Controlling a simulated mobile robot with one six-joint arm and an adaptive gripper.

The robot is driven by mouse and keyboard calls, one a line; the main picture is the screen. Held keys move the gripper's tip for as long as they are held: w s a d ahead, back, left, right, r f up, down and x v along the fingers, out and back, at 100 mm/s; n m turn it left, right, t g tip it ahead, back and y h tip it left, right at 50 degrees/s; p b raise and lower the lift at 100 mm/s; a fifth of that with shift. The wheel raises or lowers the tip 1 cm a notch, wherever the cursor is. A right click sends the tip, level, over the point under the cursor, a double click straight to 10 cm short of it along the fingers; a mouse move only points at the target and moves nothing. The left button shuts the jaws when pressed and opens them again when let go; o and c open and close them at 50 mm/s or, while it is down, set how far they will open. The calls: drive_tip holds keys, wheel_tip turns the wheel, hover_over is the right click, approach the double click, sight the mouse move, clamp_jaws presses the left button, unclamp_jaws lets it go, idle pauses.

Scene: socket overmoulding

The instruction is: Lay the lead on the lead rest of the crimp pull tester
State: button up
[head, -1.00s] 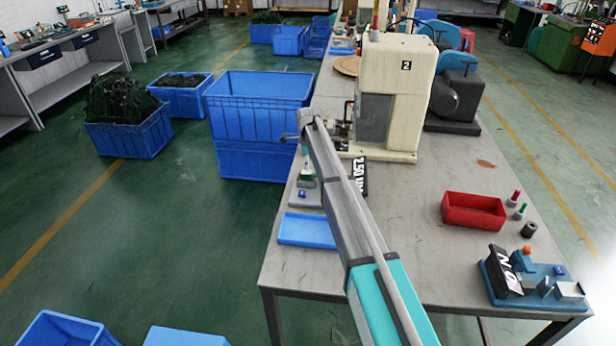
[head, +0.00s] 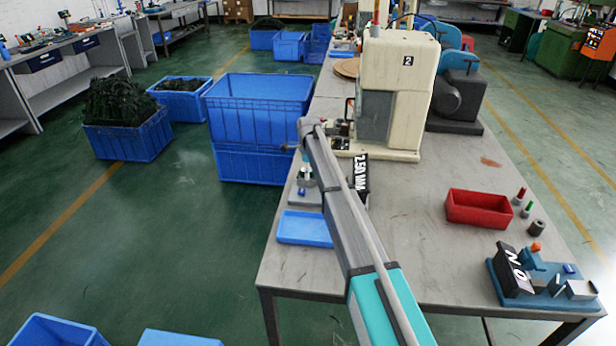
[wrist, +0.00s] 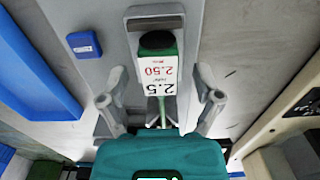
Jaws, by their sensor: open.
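The crimp pull tester (head: 540,285) is the blue-based device with a black "N 0" display and an orange knob, at the right front of the bench in the head view. Its lead rest is too small to make out. My gripper (wrist: 161,78) is open in the wrist view, its two fingers apart on either side of a black-and-green piece (wrist: 158,45) with a "2.5 / 2.50" label. A thin green strand (wrist: 161,112) shows below the label; I cannot tell whether it is the lead.
A black "2.50 MM" display (head: 361,178) stands beside my arm. A cream machine (head: 398,90) stands behind it. A blue tray (head: 304,229) lies left of my arm, a red bin (head: 478,208) right. The bench (head: 425,250) is clear between arm and tester.

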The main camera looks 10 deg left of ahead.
idle(0.5)
clamp_jaws()
